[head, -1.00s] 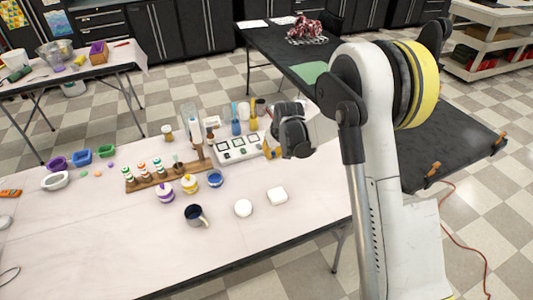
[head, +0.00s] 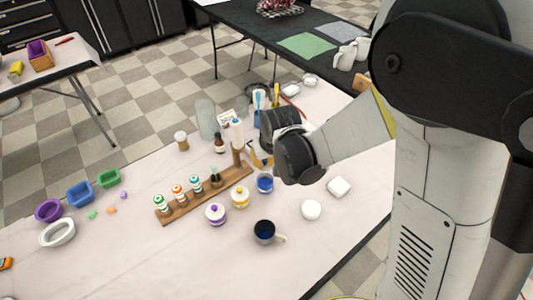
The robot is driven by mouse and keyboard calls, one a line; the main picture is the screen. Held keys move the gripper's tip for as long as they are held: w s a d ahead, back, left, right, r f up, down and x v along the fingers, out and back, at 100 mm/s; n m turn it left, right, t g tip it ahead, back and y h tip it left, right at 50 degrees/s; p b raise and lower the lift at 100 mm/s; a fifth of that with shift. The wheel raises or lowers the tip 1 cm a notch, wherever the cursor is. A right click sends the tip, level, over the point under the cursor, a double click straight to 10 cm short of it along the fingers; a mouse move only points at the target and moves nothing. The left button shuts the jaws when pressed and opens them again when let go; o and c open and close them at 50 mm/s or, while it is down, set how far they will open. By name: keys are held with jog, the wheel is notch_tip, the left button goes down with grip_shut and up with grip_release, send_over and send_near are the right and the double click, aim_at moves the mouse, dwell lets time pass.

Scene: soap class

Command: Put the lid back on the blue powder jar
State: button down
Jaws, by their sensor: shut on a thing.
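The blue powder jar (head: 265,184) stands upright on the white table, open at the top with blue showing inside. It is just left of and below my gripper in the head view. My gripper (head: 265,160) is above the table behind the jar. It is shut, but its fingertips and what they hold are mostly hidden by my dark wrist. I see no loose lid with a blue knob on the table, so the held thing appears to be the lid. The purple jar (head: 216,214) and yellow jar (head: 240,197) beside it have knobbed lids on.
A wooden rack (head: 205,197) with small bottles stands behind the jars. A dark mug (head: 265,231) is in front. Bowls (head: 58,232) stand far left. The front left table is clear.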

jog(key=shift+d+f+b, duration=0.15)
jog(key=shift+f+b, duration=0.3)
jog(key=shift+f, duration=0.2)
notch_tip(320, 180, down, 5)
jog(key=b, duration=0.4)
jog(key=shift+f, duration=0.1)
jog(key=shift+f+b, duration=0.15)
jog(key=shift+b, duration=0.45)
dwell(1.7)
jog(key=c, duration=0.9)
grip_release()
jog(key=shift+r+p, duration=2.6)
jog(key=shift+r, duration=0.95)
